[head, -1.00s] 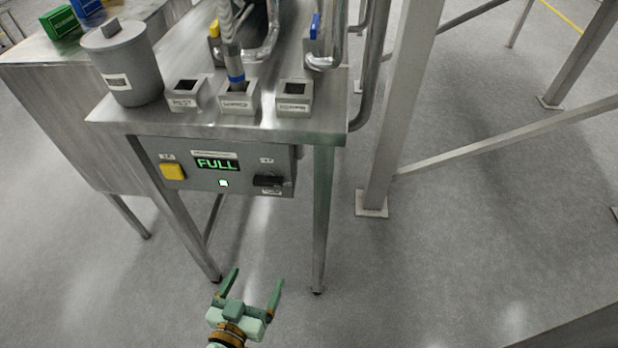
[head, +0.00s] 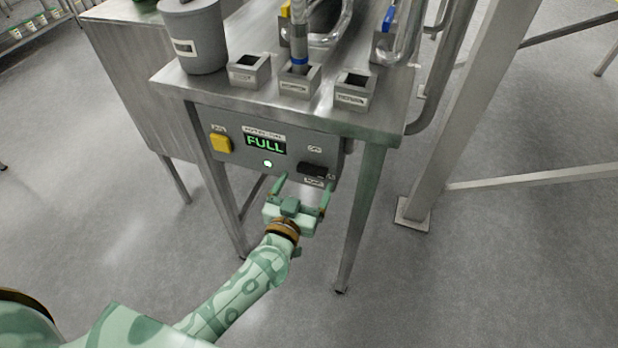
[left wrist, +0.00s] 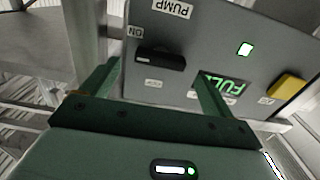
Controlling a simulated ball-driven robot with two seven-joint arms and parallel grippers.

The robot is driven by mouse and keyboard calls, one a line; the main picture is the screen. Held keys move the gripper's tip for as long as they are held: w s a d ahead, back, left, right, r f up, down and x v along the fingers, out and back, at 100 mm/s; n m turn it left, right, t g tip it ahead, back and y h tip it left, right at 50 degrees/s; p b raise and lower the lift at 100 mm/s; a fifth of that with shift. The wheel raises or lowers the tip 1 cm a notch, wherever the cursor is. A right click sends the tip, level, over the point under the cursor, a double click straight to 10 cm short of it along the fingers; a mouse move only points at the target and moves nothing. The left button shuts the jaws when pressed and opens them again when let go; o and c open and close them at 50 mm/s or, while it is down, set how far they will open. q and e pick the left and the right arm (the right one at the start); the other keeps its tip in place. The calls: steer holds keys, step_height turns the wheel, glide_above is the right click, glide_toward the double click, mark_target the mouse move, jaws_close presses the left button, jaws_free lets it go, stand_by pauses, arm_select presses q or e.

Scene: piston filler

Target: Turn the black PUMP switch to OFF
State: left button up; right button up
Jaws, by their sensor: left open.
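The black PUMP switch (head: 314,170) is on the right part of the grey control panel (head: 228,124), its bar lying roughly level. In the left wrist view the switch (left wrist: 160,59) shows upside down under the PUMP label (left wrist: 172,8), with an ON label (left wrist: 137,32) by one end. My left gripper (head: 303,184) is open just in front of and below the switch. In the left wrist view its fingers (left wrist: 160,82) stand apart with the switch seen between and beyond them. Nothing is between the fingers. My right gripper is not in view.
A yellow button (head: 220,143), a lit FULL display (head: 265,145) and a lit green-white light (head: 267,163) share the panel. The steel table (head: 235,92) overhangs it, with a grey canister (head: 195,40) and square holders on top. A table leg (head: 362,215) stands right of the gripper.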

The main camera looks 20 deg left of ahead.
mark_target(310, 173)
arm_select(q)
steer(key=shift+w, duration=1.55)
steer(key=c, duration=1)
